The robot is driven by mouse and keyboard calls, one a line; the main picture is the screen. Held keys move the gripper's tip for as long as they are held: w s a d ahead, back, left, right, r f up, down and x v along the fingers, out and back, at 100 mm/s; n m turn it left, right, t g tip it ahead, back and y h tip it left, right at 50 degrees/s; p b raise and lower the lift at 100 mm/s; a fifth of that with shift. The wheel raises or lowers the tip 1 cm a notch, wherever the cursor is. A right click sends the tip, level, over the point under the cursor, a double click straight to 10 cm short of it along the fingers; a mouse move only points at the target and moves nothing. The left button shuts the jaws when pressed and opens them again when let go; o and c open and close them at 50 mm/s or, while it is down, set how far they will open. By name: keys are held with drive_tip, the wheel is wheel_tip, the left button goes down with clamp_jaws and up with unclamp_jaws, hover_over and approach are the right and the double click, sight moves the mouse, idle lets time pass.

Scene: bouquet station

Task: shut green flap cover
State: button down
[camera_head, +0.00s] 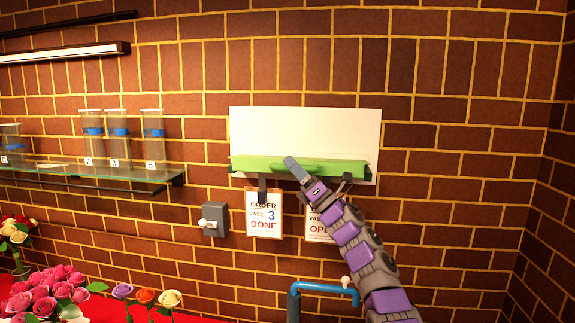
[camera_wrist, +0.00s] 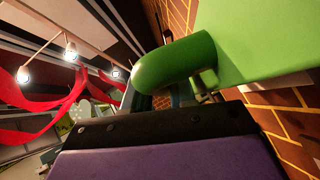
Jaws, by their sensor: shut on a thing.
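The green flap cover (camera_head: 250,163) sticks out along the bottom of a white panel (camera_head: 305,130) on the brick wall, seen nearly edge-on. My gripper (camera_head: 296,168) is at the middle of its front edge. In the wrist view the flap (camera_wrist: 260,40) shows as a flat green surface at the upper right, with a rounded green handle (camera_wrist: 178,62) just beyond my gripper's dark edge. My gripper is shut on the handle; the fingertips are mostly hidden in the wrist view.
Below the flap hang two order signs, one (camera_head: 263,222) reading DONE, the other (camera_head: 318,228) partly behind my arm. A grey switch box (camera_head: 215,219) is left of them. A glass shelf (camera_head: 120,173) with several vases is at left. A blue pipe (camera_head: 325,287) is below.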

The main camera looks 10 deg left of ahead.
drive_tip(key=shift+w+d+f+n, duration=0.3)
drive_tip(key=shift+w+d+f, duration=0.05)
drive_tip(key=shift+d+f, duration=0.2)
drive_tip(key=shift+a+f, duration=0.15)
drive_tip(key=shift+f, duration=0.8)
drive_tip(key=c, duration=1.3)
unclamp_jaws()
drive_tip(key=shift+d, duration=0.3)
drive_tip(key=b+v, duration=0.1)
drive_tip(key=v, duration=1.6)
drive_tip(key=shift+f+g, duration=0.15)
drive_tip(key=shift+g, duration=0.25)
